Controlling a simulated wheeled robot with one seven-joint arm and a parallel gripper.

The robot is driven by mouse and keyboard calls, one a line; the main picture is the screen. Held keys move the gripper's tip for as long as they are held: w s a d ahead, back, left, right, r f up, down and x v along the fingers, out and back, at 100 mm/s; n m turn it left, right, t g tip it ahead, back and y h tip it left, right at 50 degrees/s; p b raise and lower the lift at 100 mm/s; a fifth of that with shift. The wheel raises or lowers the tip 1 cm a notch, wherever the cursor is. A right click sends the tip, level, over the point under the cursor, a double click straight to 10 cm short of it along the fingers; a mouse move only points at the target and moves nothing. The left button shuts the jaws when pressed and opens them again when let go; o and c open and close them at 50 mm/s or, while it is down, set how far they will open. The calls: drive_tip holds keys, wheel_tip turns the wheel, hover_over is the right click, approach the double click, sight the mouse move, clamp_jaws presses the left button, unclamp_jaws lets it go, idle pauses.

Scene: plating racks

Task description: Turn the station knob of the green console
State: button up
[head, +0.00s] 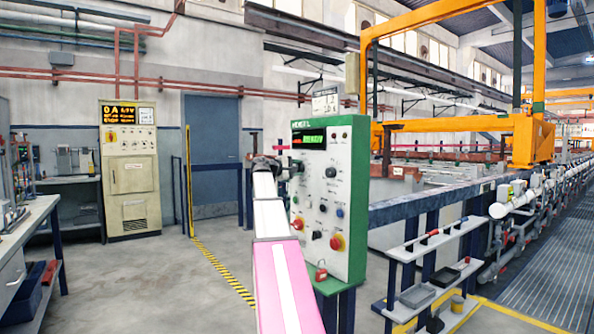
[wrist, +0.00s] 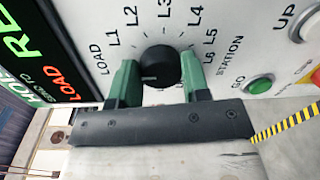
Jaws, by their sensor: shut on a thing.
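The green console (head: 346,220) stands in the middle of the head view, with a pale front panel and a lit green display (head: 313,141). The station knob (wrist: 160,66) is black and round, with marks from LOAD through L1 to L6 around it, in the wrist view. My gripper (wrist: 160,75) has its green fingers on either side of this knob and is shut on it. In the head view my gripper (head: 272,168) is at the console's upper left front, and my arm hides the knob there. Which mark the knob points at is hard to tell.
Near the knob are a green GO button (wrist: 258,86) and an UP button (wrist: 305,28). Lower on the panel is a red button (head: 337,242). A red padlock (head: 321,272) hangs at the base. A shelf rack (head: 436,240) stands right. Floor left of the console is clear.

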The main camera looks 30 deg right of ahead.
drive_tip(key=o, duration=0.9)
drive_tip(key=shift+a, duration=0.1)
drive_tip(key=a, duration=1)
drive_tip(key=shift+s+a+r, duration=0.35)
drive_tip(key=shift+s, duration=0.05)
